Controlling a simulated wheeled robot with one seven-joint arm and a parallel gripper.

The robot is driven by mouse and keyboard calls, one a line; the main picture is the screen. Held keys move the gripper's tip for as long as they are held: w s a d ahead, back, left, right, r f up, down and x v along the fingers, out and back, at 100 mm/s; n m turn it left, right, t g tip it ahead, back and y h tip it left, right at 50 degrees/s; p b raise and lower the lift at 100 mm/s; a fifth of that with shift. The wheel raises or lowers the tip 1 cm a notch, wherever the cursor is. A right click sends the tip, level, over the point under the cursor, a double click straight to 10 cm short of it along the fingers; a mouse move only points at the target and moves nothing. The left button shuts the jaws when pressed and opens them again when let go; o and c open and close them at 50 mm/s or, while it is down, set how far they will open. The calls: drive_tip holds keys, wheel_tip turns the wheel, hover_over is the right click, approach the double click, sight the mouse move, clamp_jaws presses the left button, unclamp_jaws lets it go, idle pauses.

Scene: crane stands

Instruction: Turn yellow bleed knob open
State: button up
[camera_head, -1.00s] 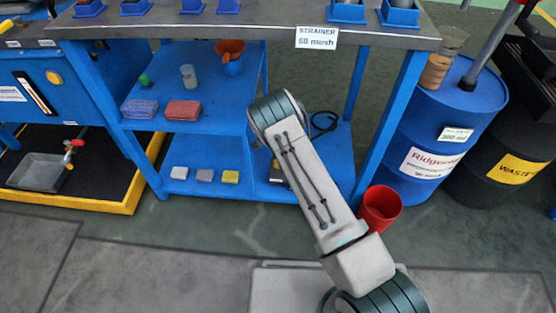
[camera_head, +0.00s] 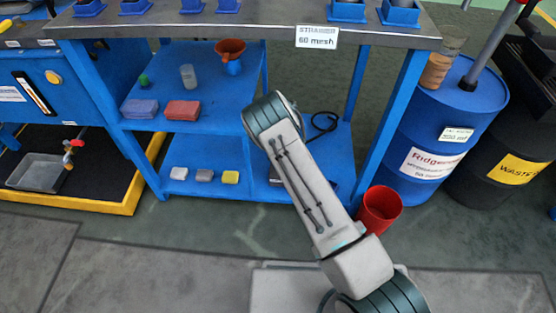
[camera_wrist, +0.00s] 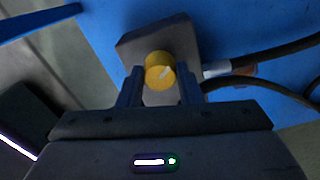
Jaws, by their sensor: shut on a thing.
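The yellow bleed knob (camera_wrist: 160,71) shows in the wrist view, round, with a pale line across its face. It sits on a grey block (camera_wrist: 158,37) fixed to a blue surface. My gripper (camera_wrist: 160,76) has one finger on each side of the knob and is shut on it. In the head view my arm crosses the middle of the picture, and the gripper and knob are hidden there.
Two dark hoses (camera_wrist: 265,47) run off to the right of the block. In the head view a blue shelf unit (camera_head: 195,70) stands in front of me. A red bucket (camera_head: 380,208) and a blue drum (camera_head: 425,145) stand at the right.

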drive_tip(key=shift+m, duration=0.6)
drive_tip(key=o, duration=1)
drive_tip(key=shift+r, duration=0.1)
wheel_tip(320, 180, up, 8)
drive_tip(key=p, duration=0.3)
drive_tip(key=shift+f, duration=0.25)
